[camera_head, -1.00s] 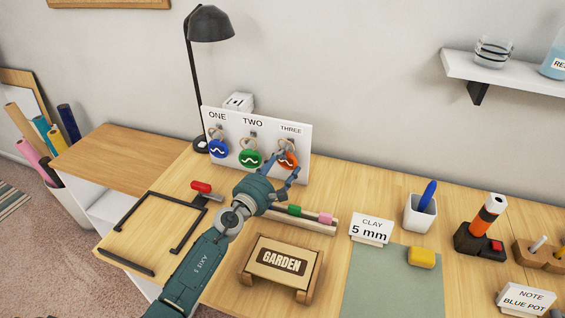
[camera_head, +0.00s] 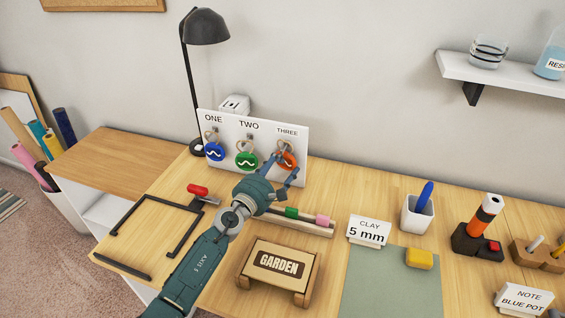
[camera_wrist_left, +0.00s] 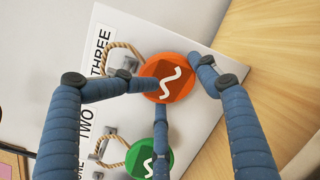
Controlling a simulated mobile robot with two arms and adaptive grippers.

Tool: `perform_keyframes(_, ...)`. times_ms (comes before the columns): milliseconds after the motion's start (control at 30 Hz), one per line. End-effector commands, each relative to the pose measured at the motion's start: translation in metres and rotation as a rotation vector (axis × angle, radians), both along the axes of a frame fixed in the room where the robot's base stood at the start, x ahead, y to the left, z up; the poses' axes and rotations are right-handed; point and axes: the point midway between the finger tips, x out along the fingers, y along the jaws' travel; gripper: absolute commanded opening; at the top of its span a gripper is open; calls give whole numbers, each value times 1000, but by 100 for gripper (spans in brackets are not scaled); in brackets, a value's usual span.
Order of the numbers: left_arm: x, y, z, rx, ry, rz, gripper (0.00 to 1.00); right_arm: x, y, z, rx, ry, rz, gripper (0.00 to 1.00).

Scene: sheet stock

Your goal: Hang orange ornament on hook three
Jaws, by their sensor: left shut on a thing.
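The orange ornament (camera_head: 287,159) with a white squiggle is at the front of the white hook board (camera_head: 295,141), under the label THREE. My left gripper (camera_head: 284,170) is shut on it; in the left wrist view its blue fingers surround the orange disc (camera_wrist_left: 178,88). The ornament's twine loop (camera_wrist_left: 118,50) reaches toward hook three, partly behind a finger, so I cannot tell whether it is over the hook. The blue ornament (camera_head: 214,152) hangs under ONE and the green ornament (camera_head: 246,160) under TWO. My right gripper is not in view.
A wooden rack with colored pieces (camera_head: 292,213) lies in front of the board, below my left wrist. A GARDEN sign (camera_head: 280,264) stands nearer. A black lamp (camera_head: 206,27) rises behind the board's left end.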

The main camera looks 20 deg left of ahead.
Motion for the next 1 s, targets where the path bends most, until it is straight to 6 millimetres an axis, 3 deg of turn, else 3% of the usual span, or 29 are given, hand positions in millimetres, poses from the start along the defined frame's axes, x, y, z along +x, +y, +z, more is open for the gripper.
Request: perform_keyframes(1000,1,1,-11,0,-2,2,22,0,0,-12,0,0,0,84)
